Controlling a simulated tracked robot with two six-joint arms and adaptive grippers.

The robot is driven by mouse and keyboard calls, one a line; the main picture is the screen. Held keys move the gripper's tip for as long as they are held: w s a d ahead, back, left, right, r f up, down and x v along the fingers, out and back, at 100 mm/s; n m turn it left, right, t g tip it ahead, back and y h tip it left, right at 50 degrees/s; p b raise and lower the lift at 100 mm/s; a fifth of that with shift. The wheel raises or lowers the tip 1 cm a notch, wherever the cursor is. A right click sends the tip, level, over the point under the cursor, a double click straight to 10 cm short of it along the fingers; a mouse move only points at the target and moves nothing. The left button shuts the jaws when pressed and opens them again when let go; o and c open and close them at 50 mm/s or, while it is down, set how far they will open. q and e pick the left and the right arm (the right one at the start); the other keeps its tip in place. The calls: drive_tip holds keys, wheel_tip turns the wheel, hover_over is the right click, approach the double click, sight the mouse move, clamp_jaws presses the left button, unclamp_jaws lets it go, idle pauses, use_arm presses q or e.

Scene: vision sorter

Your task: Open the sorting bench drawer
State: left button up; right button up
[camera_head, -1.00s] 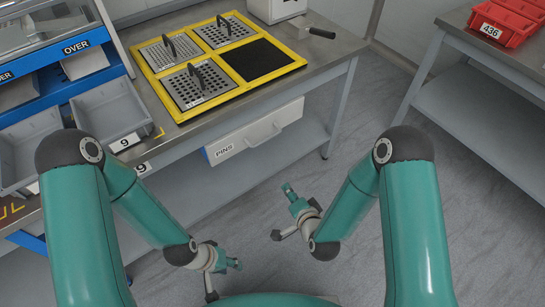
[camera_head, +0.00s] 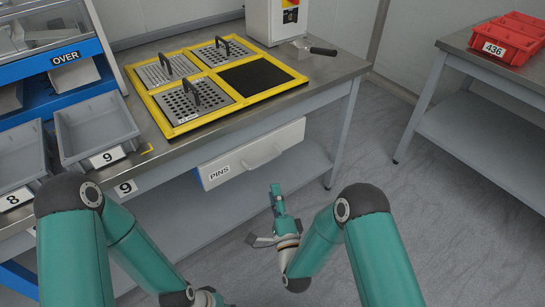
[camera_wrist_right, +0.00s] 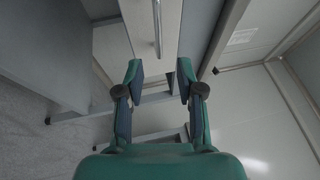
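The white drawer (camera_head: 232,163) marked PINS hangs under the front edge of the sorting bench (camera_head: 300,99) and looks shut. Its bar handle (camera_head: 264,160) runs along the front; in the right wrist view the handle (camera_wrist_right: 157,30) shows upright above the fingers. My right gripper (camera_head: 277,203) is in front of and below the drawer, apart from the handle. In the right wrist view the gripper (camera_wrist_right: 161,80) is open, with nothing between its fingers. My left gripper (camera_head: 208,298) is at the bottom edge, mostly cut off and partly hidden by its arm.
On the bench is a yellow frame (camera_head: 172,130) with perforated plates and a black pad. Grey bins (camera_head: 97,128) stand at the left. A grey bench leg (camera_head: 345,132) is right of the drawer. A second table (camera_head: 470,60) holds red bins (camera_head: 508,38). The floor between is clear.

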sight(266, 160)
drive_tip(key=x, duration=0.6)
drive_tip(key=b+x, duration=0.1)
drive_tip(key=x, duration=0.5)
drive_tip(key=shift+f+b, duration=0.2)
drive_tip(key=shift+b, duration=0.1)
clamp_jaws()
